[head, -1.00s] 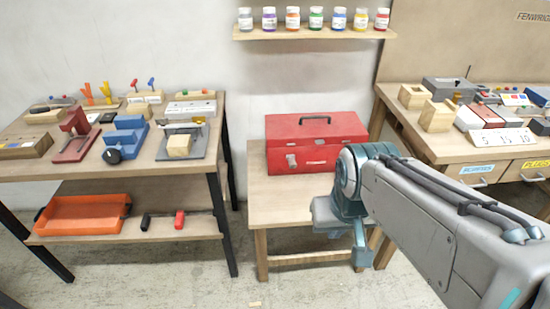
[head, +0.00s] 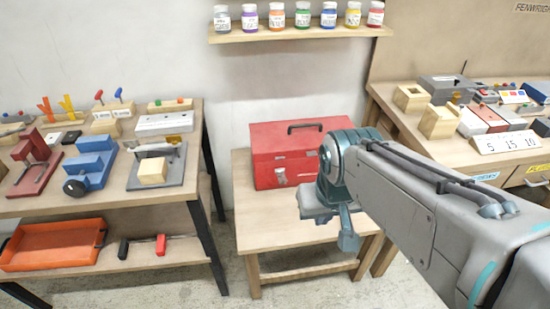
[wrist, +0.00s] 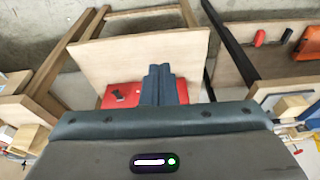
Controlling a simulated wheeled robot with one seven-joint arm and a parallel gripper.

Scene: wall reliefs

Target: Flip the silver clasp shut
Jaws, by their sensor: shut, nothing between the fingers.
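The red toolbox (head: 270,150) stands on a small wooden table, lid down, black handle on top. A silver clasp (head: 281,177) is on its front face, toward the left; it is too small to tell how its lever lies. My gripper (head: 348,243) hangs in front of the toolbox's right part, apart from the clasp and to its right, and my arm hides the right end of the box. In the wrist view, my gripper (wrist: 158,68) is shut and empty, its fingers covering part of the red box (wrist: 120,88). A small dark fitting (wrist: 118,96) shows on the box there.
The small table (head: 255,225) has bare wood before the box. A left bench (head: 100,200) holds several fixtures, with an orange tray (head: 50,250) below. A right workbench (head: 510,165) carries boxes and drawers. A jar shelf (head: 300,36) hangs above.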

